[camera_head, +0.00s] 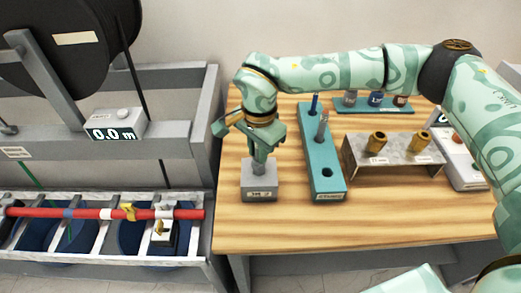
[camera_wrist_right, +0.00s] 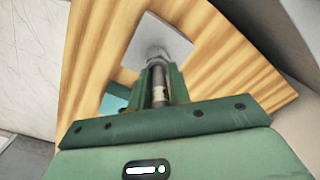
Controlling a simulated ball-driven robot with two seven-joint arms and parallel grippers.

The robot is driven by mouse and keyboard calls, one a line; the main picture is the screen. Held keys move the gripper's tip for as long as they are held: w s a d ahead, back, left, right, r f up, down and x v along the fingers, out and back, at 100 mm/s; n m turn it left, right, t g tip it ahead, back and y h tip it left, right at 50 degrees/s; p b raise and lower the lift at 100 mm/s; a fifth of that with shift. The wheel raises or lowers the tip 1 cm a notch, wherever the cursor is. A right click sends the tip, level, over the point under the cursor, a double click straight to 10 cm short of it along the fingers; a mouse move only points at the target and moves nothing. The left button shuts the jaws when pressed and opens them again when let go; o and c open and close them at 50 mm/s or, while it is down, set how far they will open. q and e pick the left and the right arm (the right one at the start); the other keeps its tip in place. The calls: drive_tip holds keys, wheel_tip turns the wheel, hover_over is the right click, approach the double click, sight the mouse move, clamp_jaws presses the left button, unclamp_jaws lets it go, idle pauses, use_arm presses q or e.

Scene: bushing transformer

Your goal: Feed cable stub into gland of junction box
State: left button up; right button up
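The grey junction box (camera_head: 259,188) stands on the left part of the wooden table, with a grey gland (camera_head: 260,168) on its top. The box also shows in the right wrist view (camera_wrist_right: 152,32). My right gripper (camera_head: 262,153) points down directly above the gland. Its fingers (camera_wrist_right: 160,88) are closed around a dark cable stub with a pale band (camera_wrist_right: 158,90). The stub's far end meets or overlaps the gland in the right wrist view; how deep it sits I cannot tell. My left gripper is not in view.
A teal rack (camera_head: 322,160) with upright tools and an empty hole stands right of the box. A metal stand (camera_head: 385,155) holds two brass glands. Left of the table are a meter reading 0.0 m (camera_head: 116,125) and a red cable (camera_head: 85,213) on a trough. The table's front strip is clear.

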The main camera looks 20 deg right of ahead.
drive_tip(key=shift+o, duration=1.2)
drive_tip(key=shift+s+f, duration=0.25)
drive_tip(key=shift+f, duration=0.3)
drive_tip(key=shift+s+f, duration=0.2)
drive_tip(key=shift+f, duration=0.3)
drive_tip(key=shift+w+a+g, duration=0.1)
drive_tip(key=shift+g, duration=0.2)
wheel_tip(320, 180, up, 18)
drive_tip(key=p, duration=0.2)
drive_tip(key=shift+w+r, duration=0.2)
drive_tip(key=shift+w, duration=0.05)
